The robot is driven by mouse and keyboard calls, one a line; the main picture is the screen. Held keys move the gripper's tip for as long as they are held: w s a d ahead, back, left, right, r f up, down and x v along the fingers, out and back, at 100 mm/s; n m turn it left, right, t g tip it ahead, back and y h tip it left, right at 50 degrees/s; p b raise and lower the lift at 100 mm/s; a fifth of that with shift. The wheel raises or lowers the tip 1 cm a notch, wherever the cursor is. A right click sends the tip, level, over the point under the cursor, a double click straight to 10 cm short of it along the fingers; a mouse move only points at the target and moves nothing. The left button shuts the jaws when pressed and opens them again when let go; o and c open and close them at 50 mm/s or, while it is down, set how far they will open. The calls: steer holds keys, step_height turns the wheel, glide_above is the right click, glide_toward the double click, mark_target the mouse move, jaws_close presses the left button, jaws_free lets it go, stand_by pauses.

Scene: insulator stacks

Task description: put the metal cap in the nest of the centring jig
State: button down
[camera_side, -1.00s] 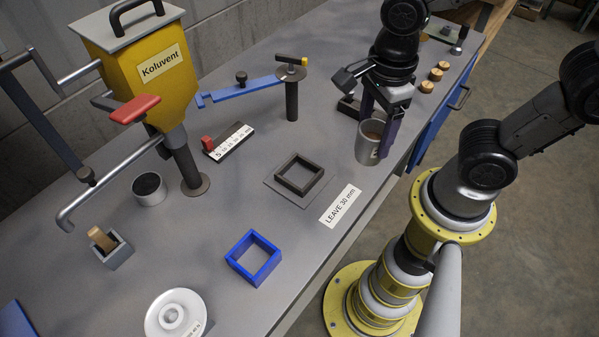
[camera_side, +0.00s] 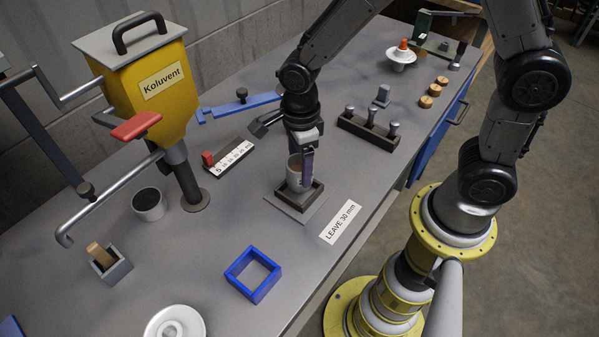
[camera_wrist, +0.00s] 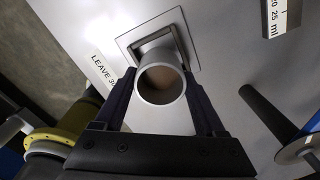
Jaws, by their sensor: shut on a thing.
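The metal cap (camera_side: 294,178) is a grey cup-shaped piece, open at the top and tan-brown inside. It also shows in the wrist view (camera_wrist: 162,97). My gripper (camera_side: 301,166) is shut on it, with one dark finger on each side in the wrist view (camera_wrist: 160,90). The cap is about upright at the centring jig (camera_side: 299,212), a dark square frame on a thin grey plate. In the side view its lower end overlaps the frame's opening. In the wrist view it hides part of the frame. I cannot tell whether its bottom touches the plate.
A "LEAVE 30 mm" label (camera_side: 340,222) lies beside the jig. A blue square frame (camera_side: 253,274) is in front. A scale block (camera_side: 229,158) and the yellow Koluvent dispenser (camera_side: 151,78) stand to the left. A dark rack with pegs (camera_side: 368,133) is behind right.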

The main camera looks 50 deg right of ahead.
mark_target(299, 172)
steer(key=shift+f, duration=1.6)
steer(key=shift+f, duration=0.2)
jaws_free()
steer(key=shift+r, duration=0.1)
step_height(299, 172, up, 12)
steer(key=s+d+r+n+t, duration=0.2)
steer(key=s+d+r+n, duration=0.3)
steer(key=n, duration=0.7)
steer(key=s+d+r+n+t, duration=0.3)
steer(key=s+n, duration=0.6)
steer(key=n, duration=0.3)
steer(key=shift+s+d+r+t, duration=0.25)
steer(key=shift+d+r+t, duration=0.05)
steer(key=shift+d+r, duration=0.6)
